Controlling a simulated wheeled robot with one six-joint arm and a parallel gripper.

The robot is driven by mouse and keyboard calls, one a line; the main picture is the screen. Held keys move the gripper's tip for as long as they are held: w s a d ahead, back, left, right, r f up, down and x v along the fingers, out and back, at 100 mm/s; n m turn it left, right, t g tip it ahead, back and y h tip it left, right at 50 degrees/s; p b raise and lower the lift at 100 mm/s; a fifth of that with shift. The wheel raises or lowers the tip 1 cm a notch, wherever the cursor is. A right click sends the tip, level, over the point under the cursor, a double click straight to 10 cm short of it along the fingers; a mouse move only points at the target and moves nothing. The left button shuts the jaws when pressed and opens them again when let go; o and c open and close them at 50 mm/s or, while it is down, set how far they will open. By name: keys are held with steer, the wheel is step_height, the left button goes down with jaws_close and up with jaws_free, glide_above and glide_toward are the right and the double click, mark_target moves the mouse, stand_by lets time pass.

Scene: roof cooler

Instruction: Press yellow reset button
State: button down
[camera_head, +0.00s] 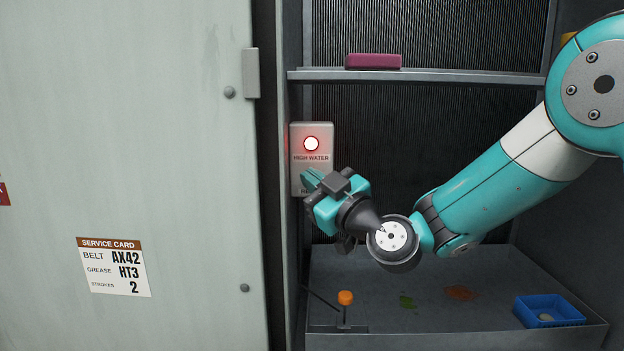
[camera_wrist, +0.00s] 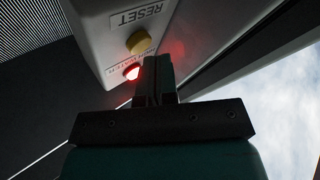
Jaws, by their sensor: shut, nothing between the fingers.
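The grey control box (camera_head: 298,135) is mounted on the left inner wall of the cooler, with a lit red lamp (camera_head: 311,143) above the words HIGH WATER. My gripper (camera_head: 308,178) is in front of the lower part of the box and hides the button in the head view. In the wrist view the yellow reset button (camera_wrist: 138,41) shows beside the RESET label, and the red lamp (camera_wrist: 132,72) glows near it. My gripper (camera_wrist: 154,62) is shut and empty there, with its fingertips close to the button. I cannot tell whether they touch.
An open pale door (camera_head: 150,150) with a service card (camera_head: 113,267) fills the left. A shelf (camera_head: 450,77) holds a magenta block (camera_head: 373,61). Below, the basin (camera_head: 390,318) has an orange float (camera_head: 345,297), leaves and a blue tray (camera_head: 530,318).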

steer(key=shift+w, duration=0.5)
stand_by(0.7)
stand_by(0.3)
steer(key=shift+s+b, duration=0.65)
steer(key=shift+s, duration=0.25)
steer(key=shift+s+a+b, duration=0.1)
steer(key=shift+s+b, duration=0.8)
steer(key=shift+s, duration=1.6)
